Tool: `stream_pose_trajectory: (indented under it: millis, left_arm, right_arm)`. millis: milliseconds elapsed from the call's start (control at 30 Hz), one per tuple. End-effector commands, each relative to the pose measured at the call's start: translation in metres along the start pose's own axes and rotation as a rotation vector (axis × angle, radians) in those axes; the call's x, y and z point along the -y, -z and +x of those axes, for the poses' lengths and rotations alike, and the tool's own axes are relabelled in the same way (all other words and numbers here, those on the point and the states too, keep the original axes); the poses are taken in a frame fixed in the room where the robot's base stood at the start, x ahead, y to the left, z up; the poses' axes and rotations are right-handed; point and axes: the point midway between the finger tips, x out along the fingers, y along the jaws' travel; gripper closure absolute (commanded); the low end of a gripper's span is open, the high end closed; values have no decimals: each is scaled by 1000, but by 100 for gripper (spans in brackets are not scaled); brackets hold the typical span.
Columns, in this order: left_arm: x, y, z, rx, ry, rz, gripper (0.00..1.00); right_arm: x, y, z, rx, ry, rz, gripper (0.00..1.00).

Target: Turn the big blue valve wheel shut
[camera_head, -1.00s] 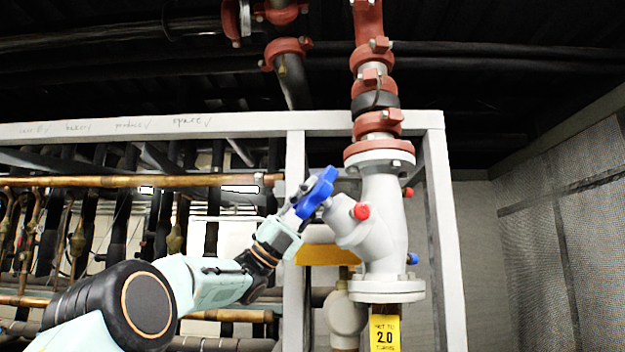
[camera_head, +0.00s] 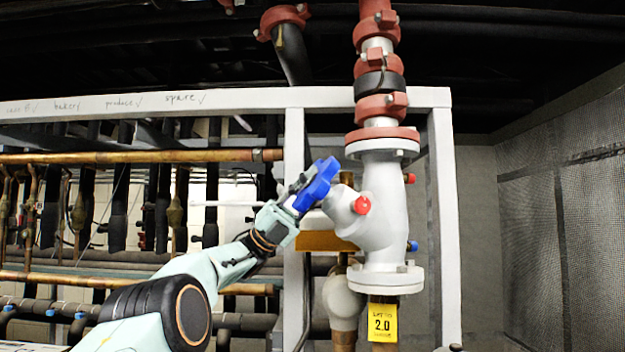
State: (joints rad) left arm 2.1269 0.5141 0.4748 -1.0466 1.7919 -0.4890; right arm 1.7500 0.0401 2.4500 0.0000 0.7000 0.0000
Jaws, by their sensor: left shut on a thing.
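The big blue valve wheel (camera_head: 319,186) sits on the angled stem of a pale grey valve body (camera_head: 384,220) in the middle of the view. My left gripper (camera_head: 297,192) is at the wheel's left side and is shut on it. Its fingers are partly hidden by the wheel. A yellow tag (camera_head: 382,322) reading 2.0 hangs below the valve's lower flange. My right gripper is not in view.
A white frame post (camera_head: 294,245) stands close behind my left gripper. Copper pipes (camera_head: 140,157) and dark pipes fill the rack at left. A red cap (camera_head: 362,205) sticks out beside the wheel. A mesh wall (camera_head: 560,220) is at right.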

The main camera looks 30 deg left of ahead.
Motion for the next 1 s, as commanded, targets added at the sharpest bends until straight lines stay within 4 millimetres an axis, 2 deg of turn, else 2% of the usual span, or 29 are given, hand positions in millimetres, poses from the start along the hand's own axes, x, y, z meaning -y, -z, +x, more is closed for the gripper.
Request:
stream_pose_trajectory:
  millis: [367, 400, 500, 1000]
  left_arm:
    - [3, -1, 2, 0, 5, 6, 100]
    - [3, -1, 2, 0, 5, 6, 76]
    - [2, -1, 2, -1, 4, 5, 70]
    - [0, 0, 0, 2, 1, 1, 70]
  right_arm:
    - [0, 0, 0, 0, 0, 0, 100]
    - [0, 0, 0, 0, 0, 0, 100]
    - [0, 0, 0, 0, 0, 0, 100]
    - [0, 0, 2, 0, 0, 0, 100]
